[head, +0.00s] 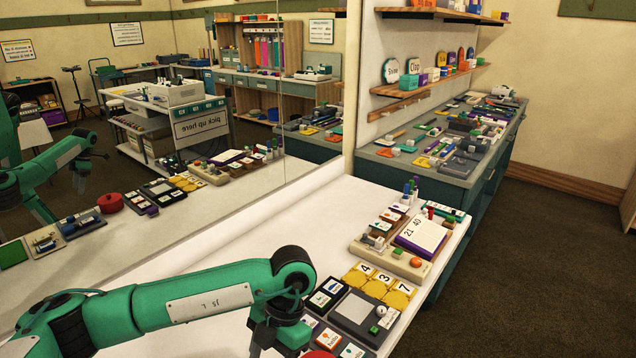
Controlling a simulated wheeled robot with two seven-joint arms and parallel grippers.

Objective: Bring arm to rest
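My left arm (195,303), green with black joints, comes in from the lower left and reaches over the white table. It bends down at a black elbow-like joint near the bottom middle of the head view. The dark end of the arm with my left gripper (276,338) is at the bottom edge, beside a grey tray of cards. Its fingertips are cut off or hidden, so I cannot tell whether it is open or shut, or holds anything. My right arm and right gripper are not in view.
The white table (290,222) is clear left of the props. A large mirror (120,200) borders the left. A cluttered counter (470,140) stands behind.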

